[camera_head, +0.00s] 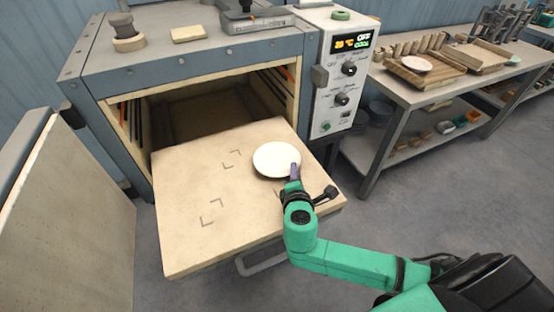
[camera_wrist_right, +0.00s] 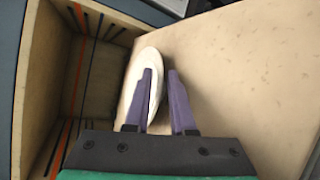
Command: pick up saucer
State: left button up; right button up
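The saucer (camera_head: 276,159) is a plain white disc lying on the pale board, near its right side, in the head view. In the right wrist view the saucer (camera_wrist_right: 156,67) looks narrow and tilted. My right gripper (camera_head: 295,171) is at the saucer's near right rim. In the wrist view its two purple fingers (camera_wrist_right: 161,95) stand apart, with part of the white rim showing between them. A gap shows beside the right finger, and I cannot tell whether the left finger touches the saucer. My left gripper is not in view.
The board (camera_head: 190,215) extends from the open dryer chamber (camera_head: 200,105), with a handle (camera_head: 262,262) below its front edge. A control panel (camera_head: 340,75) stands to the right. An open door (camera_head: 60,220) is at the left. A side table (camera_head: 400,92) holds racks. The board's left half is clear.

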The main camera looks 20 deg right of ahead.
jog(key=shift+x, duration=1.25)
grip_shut()
jog(key=shift+s, duration=0.1)
